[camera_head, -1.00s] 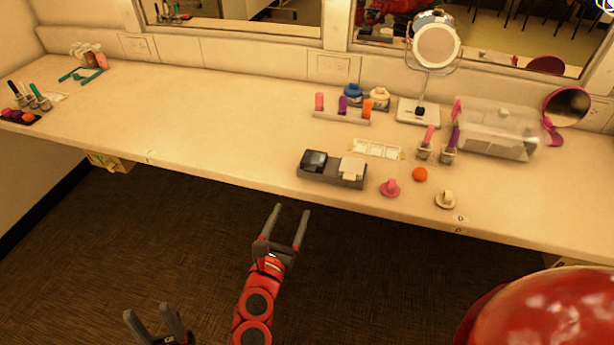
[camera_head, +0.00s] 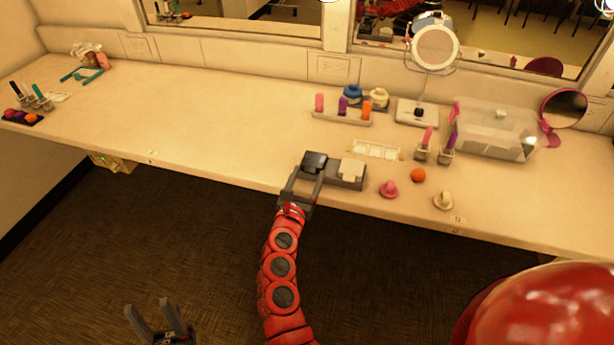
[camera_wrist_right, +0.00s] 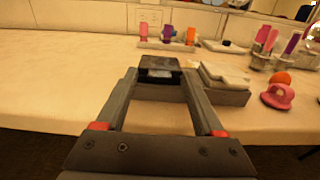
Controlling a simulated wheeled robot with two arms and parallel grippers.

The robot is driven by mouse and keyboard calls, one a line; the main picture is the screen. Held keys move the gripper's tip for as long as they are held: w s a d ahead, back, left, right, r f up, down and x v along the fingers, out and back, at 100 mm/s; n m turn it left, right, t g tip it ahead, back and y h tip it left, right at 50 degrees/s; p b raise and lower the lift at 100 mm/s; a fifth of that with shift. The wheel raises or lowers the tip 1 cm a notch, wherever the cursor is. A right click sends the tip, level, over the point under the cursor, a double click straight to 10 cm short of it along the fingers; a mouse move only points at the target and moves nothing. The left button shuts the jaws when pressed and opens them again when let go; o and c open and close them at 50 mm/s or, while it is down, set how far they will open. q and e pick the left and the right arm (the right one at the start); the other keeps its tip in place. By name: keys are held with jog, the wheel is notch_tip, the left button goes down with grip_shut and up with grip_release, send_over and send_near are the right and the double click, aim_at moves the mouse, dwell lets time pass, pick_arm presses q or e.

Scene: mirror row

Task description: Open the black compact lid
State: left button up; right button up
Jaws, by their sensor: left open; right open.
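My left gripper (camera_head: 158,322) is open and empty, low in front of the table.
A cream compact (camera_head: 351,168) shares the tray. To its right are a pink item (camera_head: 389,189), an orange ball (camera_head: 418,175) and a cream item (camera_head: 443,200). A lipstick holder (camera_head: 342,115) and mirror (camera_head: 435,50) stand behind. The table's left middle is clear.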

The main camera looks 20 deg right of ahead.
grip_shut()
dwell(1.3)
